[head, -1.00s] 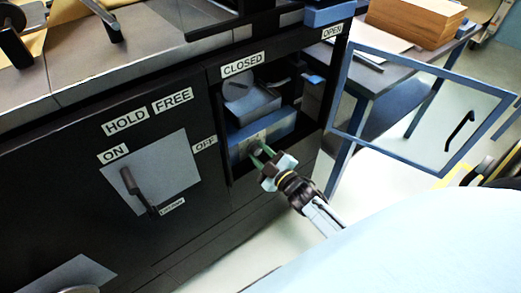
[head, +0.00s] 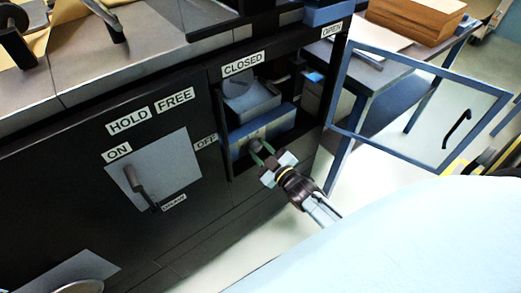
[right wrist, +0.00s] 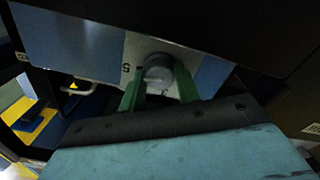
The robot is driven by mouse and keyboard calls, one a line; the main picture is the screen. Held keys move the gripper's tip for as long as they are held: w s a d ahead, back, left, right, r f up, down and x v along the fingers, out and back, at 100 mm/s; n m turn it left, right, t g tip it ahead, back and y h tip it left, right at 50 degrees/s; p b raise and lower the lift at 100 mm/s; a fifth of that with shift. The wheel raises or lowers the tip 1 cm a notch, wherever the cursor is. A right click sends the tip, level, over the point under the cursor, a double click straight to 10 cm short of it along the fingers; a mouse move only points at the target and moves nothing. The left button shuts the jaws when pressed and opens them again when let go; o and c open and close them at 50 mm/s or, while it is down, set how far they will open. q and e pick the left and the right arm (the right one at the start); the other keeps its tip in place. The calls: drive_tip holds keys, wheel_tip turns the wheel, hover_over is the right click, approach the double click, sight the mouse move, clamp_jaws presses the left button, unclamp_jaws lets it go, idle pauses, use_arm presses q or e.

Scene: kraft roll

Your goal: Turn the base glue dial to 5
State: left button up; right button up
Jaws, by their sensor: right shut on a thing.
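The glue dial (right wrist: 158,68) is a round grey knob on a pale plate on the front of a blue unit inside the open compartment. A mark like a 5 shows on the plate left of the knob in the right wrist view. My right gripper (right wrist: 160,84) has its two green fingers on either side of the knob, shut on it. In the head view, my right gripper (head: 262,151) reaches into the compartment from the lower right, and its fingers partly cover the dial. The dial's exact pointing cannot be told. My left gripper is not in view.
A blue-framed clear door (head: 425,110) stands swung open at right, close to my right arm. Left of the compartment is a dark panel with a black lever (head: 138,188). A table (head: 395,75) with stacked sheets stands behind the door.

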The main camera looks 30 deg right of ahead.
drive_tip(key=o, duration=0.9)
drive_tip(key=shift+w+r, duration=0.15)
drive_tip(key=shift+r, duration=0.1)
drive_tip(key=shift+o, duration=0.3)
drive_tip(key=shift+w+a+f, duration=0.1)
drive_tip(key=shift+f, duration=0.05)
drive_tip(key=shift+s, duration=0.4)
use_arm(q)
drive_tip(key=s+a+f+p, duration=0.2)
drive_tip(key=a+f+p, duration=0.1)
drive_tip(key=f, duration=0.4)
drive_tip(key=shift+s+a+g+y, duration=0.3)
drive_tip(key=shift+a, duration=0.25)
use_arm(e)
drive_tip(key=s+d, duration=0.1)
drive_tip(key=s, duration=1.1)
drive_tip(key=shift+s, duration=0.3)
